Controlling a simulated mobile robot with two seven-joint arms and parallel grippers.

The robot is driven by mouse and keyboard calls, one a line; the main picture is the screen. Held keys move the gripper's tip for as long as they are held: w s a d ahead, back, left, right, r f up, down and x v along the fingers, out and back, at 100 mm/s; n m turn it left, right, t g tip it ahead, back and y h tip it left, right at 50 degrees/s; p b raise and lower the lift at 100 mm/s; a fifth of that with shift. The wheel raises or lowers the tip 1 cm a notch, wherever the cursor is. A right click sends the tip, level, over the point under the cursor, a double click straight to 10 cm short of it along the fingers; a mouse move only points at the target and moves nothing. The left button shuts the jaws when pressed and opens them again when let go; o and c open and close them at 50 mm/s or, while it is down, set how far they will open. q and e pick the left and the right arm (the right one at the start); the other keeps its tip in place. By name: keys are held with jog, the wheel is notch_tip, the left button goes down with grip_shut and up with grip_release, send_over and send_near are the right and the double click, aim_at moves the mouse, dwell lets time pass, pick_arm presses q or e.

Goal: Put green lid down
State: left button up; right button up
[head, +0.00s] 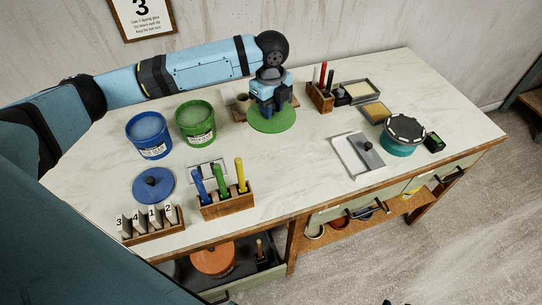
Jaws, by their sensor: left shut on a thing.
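The green lid (272,119) is a flat round disc at the back middle of the worktop. My left gripper (270,108) points down over it and is shut on it, most likely on its knob, which the fingers hide. The lid looks level and very close to the worktop; I cannot tell whether it touches. The green bucket (196,127) stands open to the left of the lid. My right gripper is not in view.
A blue bucket (148,139) and a blue lid (153,186) are at the left. A wooden holder (228,204) with coloured tools stands in front. A small wooden rack (319,98) is right of the lid. The worktop's middle is clear.

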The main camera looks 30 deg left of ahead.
pick_arm(q)
jog(key=p, duration=0.2)
send_near(271, 161)
notch_tip(271, 161, down, 5)
jog(key=shift+f, duration=0.5)
jog(key=shift+f, duration=0.1)
jog(key=o, duration=0.9)
jog(key=shift+r, duration=0.2)
notch_tip(271, 161, up, 12)
jog(key=shift+f+b, duration=0.1)
jog(key=shift+b, duration=0.85)
